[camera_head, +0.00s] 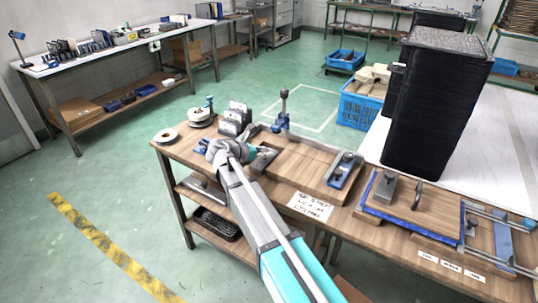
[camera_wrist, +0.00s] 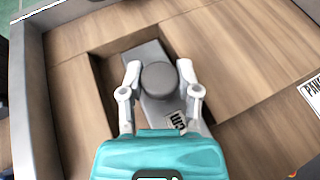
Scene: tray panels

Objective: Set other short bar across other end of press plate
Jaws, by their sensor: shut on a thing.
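My gripper (camera_wrist: 161,90) is shut on the round grey knob (camera_wrist: 160,78) of a flat grey bar (camera_wrist: 150,50), with one white finger on each side. The bar lies over or in a square recess in a wooden panel; I cannot tell whether it is lifted. A small label sits near the knob. In the head view my gripper (camera_head: 226,150) is over the left part of the bench, and the bar is mostly hidden. To the right is a wooden plate (camera_head: 425,208) with blue edging, a grey block (camera_head: 387,187) and a dark hoop handle (camera_head: 418,195); I cannot tell if it is the press plate.
A blue upright with a dark knob (camera_head: 282,110) stands behind. Tape rolls (camera_head: 200,117) and grey slotted blocks (camera_head: 237,115) are near my gripper. A tall black crate stack (camera_head: 430,100) stands at the back right.

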